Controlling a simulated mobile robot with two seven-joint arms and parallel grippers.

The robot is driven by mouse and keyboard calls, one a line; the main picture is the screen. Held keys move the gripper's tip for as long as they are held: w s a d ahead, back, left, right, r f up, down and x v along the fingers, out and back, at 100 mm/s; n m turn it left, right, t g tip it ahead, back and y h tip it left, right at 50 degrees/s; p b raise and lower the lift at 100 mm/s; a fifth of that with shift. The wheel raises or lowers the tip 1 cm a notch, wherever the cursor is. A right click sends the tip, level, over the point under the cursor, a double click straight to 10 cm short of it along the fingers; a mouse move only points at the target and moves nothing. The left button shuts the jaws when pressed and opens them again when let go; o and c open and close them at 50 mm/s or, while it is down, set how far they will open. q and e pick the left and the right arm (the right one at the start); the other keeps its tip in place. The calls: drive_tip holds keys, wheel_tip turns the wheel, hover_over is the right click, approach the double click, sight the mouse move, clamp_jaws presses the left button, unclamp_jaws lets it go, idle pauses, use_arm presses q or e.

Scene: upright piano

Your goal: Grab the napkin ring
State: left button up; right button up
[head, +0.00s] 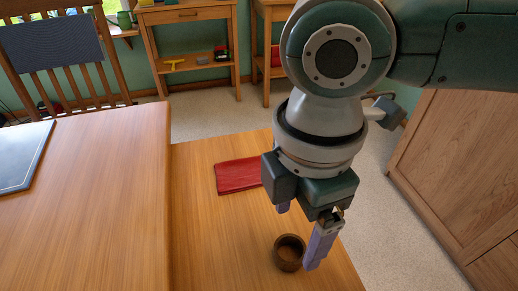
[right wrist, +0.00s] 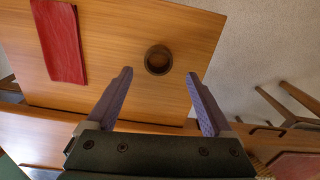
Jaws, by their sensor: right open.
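The napkin ring, a small dark brown round wooden piece (head: 288,262), stands on the lower wooden top near its front right part. It also shows in the right wrist view (right wrist: 158,71), ahead of and between the fingertips. My right gripper (head: 300,236) is open and empty, with its purple fingers pointing down; in the right wrist view (right wrist: 160,73) the fingers are spread wider than the ring. In the head view one finger appears close at the ring's right; I cannot tell whether it touches. My left gripper is not in view.
A red book or folded cloth (head: 237,177) lies behind the ring, partly hidden by my arm. A larger wooden top (head: 90,205) with a dark mat (head: 22,157) is at left. A wooden cabinet (head: 450,170) stands at right. Pale floor lies between.

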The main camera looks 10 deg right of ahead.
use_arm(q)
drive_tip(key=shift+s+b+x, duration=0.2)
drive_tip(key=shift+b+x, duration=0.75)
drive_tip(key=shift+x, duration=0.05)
use_arm(e)
wheel_tip(320, 180, down, 6)
drive_tip(key=shift+r, duration=0.1)
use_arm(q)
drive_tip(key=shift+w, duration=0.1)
use_arm(e)
drive_tip(key=shift+a, duration=0.1)
drive_tip(key=shift+c, duration=0.6)
clamp_jaws()
drive_tip(key=shift+w+r, duration=0.1)
drive_tip(key=shift+r, duration=0.05)
